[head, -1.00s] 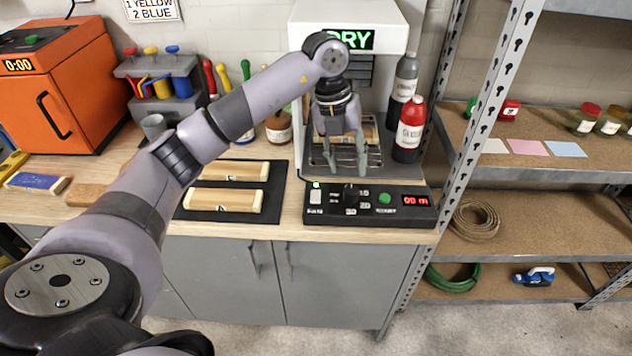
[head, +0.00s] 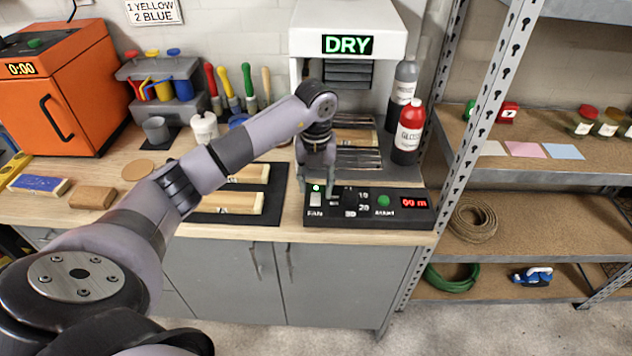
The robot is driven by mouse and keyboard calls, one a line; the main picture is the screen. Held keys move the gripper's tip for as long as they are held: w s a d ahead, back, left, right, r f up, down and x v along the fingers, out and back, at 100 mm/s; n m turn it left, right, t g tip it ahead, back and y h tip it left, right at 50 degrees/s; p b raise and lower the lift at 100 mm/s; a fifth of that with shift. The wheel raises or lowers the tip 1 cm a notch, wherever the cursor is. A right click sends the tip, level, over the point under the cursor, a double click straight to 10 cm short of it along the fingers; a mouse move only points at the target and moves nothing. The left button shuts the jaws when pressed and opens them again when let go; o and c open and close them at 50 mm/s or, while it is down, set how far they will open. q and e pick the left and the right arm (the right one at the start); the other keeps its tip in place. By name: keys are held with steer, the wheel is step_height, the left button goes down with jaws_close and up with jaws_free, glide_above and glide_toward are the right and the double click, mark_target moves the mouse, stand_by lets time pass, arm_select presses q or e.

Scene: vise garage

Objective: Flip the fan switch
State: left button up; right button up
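A black control panel (head: 405,216) lies at the front of the bench, below the drying unit (head: 302,75) with its lit "DRY" sign. The white fan switch (head: 315,200) is at the panel's left end, with a small lit green light just above it. My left gripper (head: 315,187) points down at this end of the panel. Its two fingers are apart, one on each side of the light and switch in the picture, with nothing held. I cannot tell whether a fingertip touches the panel. My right gripper is out of view.
A dark knob, a green button (head: 384,201) and a red display (head: 415,202) sit further right on the panel. A red bottle (head: 409,133) and a grey bottle (head: 402,85) stand behind it. A black mat (head: 267,215) with wooden blocks lies to the left.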

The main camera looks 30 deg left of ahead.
arm_select(q)
steer(key=shift+f, duration=0.3)
steer(key=shift+c, duration=0.4)
jaws_close()
